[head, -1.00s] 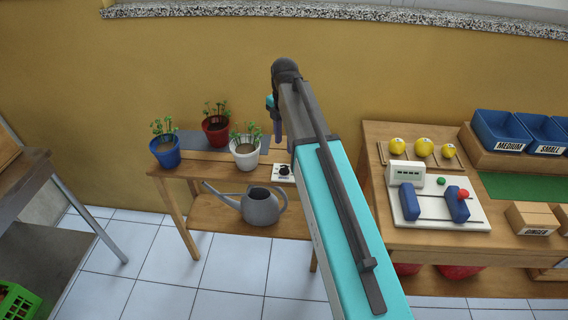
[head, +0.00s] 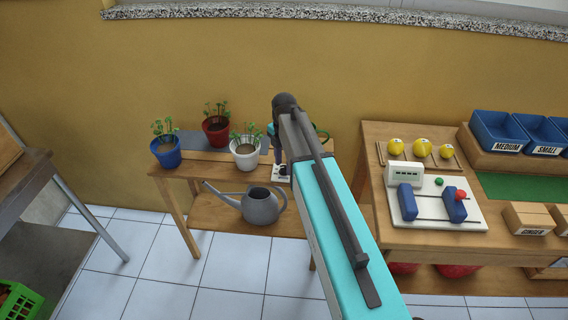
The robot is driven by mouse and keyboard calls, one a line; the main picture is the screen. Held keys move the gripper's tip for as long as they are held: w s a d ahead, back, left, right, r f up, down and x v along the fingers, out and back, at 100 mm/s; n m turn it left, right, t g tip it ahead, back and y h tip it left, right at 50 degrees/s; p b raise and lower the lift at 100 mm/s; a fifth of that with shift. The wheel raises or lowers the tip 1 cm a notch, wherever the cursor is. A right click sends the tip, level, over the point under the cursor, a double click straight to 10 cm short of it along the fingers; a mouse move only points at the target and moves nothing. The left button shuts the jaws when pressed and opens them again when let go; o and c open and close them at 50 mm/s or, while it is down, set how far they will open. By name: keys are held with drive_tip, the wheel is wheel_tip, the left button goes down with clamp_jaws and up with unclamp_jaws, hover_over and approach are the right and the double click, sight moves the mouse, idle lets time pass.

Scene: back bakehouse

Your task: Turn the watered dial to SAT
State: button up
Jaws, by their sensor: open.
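The watered dial (head: 276,178) is a small white plate with a dark knob, lying at the front right of the plant table (head: 198,172). My gripper (head: 279,161) points down just above the dial and hides most of its knob. It is open. I cannot tell whether the fingers touch the knob or stand around it. The SAT mark and the dial's setting are too small and too covered to read.
A white pot (head: 246,162) stands close left of my gripper, with red (head: 215,139) and blue (head: 166,160) pots farther left. A grey watering can (head: 260,206) sits on the shelf below. A green curved thing (head: 324,136) shows behind my arm. Another table (head: 440,241) stands right.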

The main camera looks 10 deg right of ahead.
drive_tip(key=shift+f, duration=0.3)
clamp_jaws()
